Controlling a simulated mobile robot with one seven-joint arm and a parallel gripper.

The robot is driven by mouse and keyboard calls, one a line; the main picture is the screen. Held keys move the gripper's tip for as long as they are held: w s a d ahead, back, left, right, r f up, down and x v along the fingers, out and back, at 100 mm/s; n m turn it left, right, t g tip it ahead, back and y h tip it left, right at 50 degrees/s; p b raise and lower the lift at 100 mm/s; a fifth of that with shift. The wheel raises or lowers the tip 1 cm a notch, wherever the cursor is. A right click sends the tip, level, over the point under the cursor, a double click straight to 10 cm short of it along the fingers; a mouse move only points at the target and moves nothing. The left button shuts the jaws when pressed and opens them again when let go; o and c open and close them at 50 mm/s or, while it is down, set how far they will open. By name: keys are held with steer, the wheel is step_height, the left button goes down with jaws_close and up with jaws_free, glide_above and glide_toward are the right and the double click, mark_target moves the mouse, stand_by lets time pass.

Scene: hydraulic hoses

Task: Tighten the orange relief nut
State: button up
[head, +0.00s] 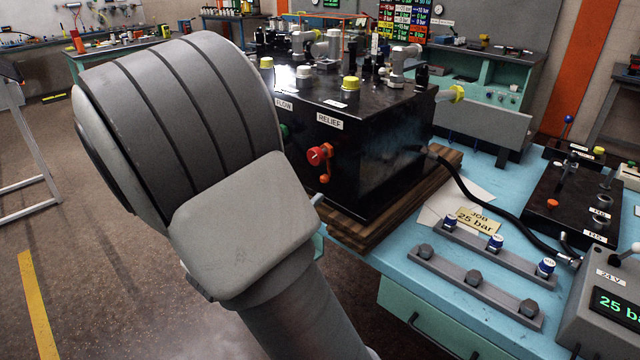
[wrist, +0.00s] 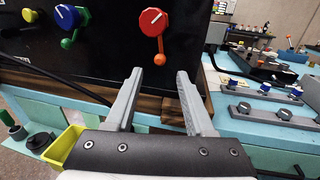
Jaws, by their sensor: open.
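The black valve block (head: 375,165) carries a RELIEF label (head: 330,121) above a red knob (head: 319,154). The orange relief nut (head: 325,178) shows as an orange lever with a ball end hanging below that knob. In the wrist view the red knob (wrist: 153,22) has a white pointer mark, and the orange nut's lever (wrist: 161,46) points down. My gripper (wrist: 160,75) is open and empty, its fingertips below the orange ball end and apart from it in the picture. In the head view my arm hides the gripper.
Blue (wrist: 68,17) and yellow (wrist: 30,15) knobs, with green and orange levers, sit left of the red one. The block stands on a wooden board (head: 355,232) on a blue bench. A black hose (head: 480,205) runs right, near a 25 bar job card (head: 474,219) and a display (head: 617,306).

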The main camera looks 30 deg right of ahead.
mark_target(322, 181)
steer(key=x, duration=0.7)
jaws_close()
